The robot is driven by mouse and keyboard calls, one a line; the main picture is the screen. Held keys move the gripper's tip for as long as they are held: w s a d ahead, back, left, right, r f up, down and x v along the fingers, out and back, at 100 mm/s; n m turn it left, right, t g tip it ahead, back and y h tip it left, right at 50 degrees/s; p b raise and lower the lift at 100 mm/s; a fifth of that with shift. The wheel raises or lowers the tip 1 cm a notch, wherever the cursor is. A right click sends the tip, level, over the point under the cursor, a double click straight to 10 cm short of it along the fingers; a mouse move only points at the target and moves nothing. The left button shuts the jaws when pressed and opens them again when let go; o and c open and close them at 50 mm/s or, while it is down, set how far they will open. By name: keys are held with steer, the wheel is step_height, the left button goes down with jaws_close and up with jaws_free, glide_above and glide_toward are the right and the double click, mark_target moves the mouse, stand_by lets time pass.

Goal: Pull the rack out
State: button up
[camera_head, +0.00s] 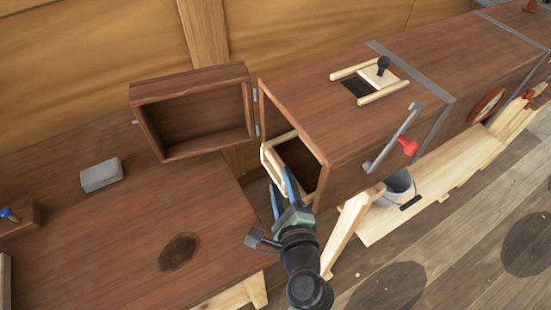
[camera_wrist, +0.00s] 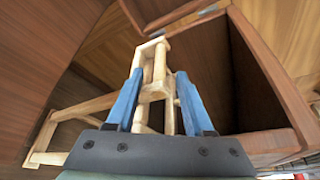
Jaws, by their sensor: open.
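The rack (camera_head: 267,161) is a pale wooden frame at the open end of the long dark brown wooden box (camera_head: 345,125). In the wrist view the rack (camera_wrist: 157,90) has rails and a crosspiece that show between my blue fingers. My gripper (camera_head: 280,177) is at the box's open end, beside the rack's front. Its fingers are apart, one on each side of the rack's middle part in the wrist view (camera_wrist: 160,76). I cannot tell whether either finger touches the wood. The rack's rear is hidden inside the box.
The box's hinged door (camera_head: 193,112) stands swung open to the left. A workbench (camera_head: 130,235) with a grey block (camera_head: 101,175) lies at left. A red-knobbed metal handle (camera_head: 395,139) is on the box's right side. A bucket (camera_head: 397,188) stands below it.

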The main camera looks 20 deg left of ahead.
mark_target(278, 171)
steer(key=x, duration=0.7)
steer(key=shift+w, duration=0.1)
jaws_close()
stand_by(1.3)
